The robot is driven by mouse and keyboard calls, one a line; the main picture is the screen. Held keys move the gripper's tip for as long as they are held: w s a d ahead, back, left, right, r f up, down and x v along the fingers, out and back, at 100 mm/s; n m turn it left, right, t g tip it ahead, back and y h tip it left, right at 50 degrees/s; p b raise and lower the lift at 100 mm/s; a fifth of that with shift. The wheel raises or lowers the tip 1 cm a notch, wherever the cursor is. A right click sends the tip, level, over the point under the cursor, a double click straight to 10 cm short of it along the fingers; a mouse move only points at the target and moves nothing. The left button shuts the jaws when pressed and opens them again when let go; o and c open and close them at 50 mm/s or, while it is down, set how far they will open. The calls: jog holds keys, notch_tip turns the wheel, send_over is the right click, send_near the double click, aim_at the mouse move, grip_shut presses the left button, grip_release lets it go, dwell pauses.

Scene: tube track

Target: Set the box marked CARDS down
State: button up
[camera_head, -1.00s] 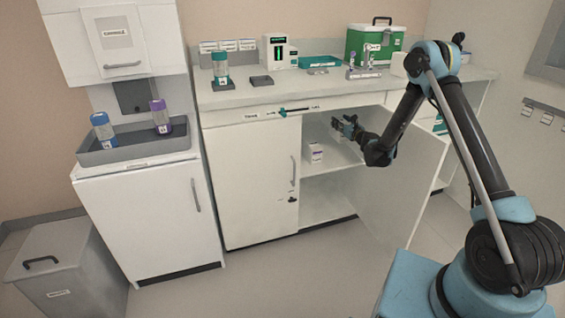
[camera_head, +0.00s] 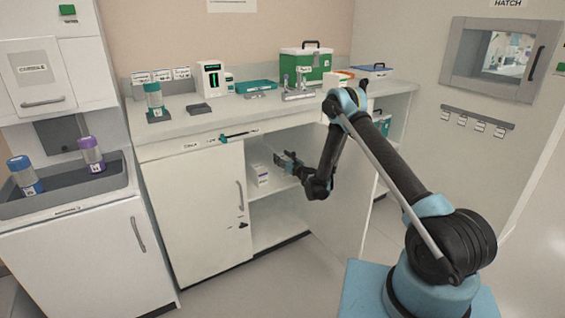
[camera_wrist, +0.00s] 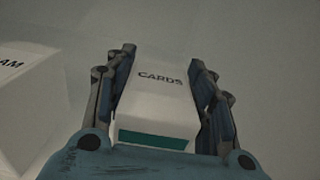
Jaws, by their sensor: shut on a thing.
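The white box marked CARDS (camera_wrist: 158,85), with a green band at its near end, is between the two fingers of my gripper (camera_wrist: 160,75) in the wrist view. The fingers are shut on its sides. In the head view my gripper (camera_head: 284,160) reaches into the open right part of the white cabinet, above its inner shelf (camera_head: 270,188). I cannot make out the held box there. Whether its underside touches the shelf is hidden.
A second white box (camera_head: 260,174) stands on the shelf just left of my gripper; in the wrist view its label ends in "AM" (camera_wrist: 12,66). The open cabinet door (camera_head: 345,205) is on the right. The counter (camera_head: 230,116) above holds several things.

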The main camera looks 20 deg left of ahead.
jog(key=shift+f, duration=0.4)
jog(key=o, duration=1.2)
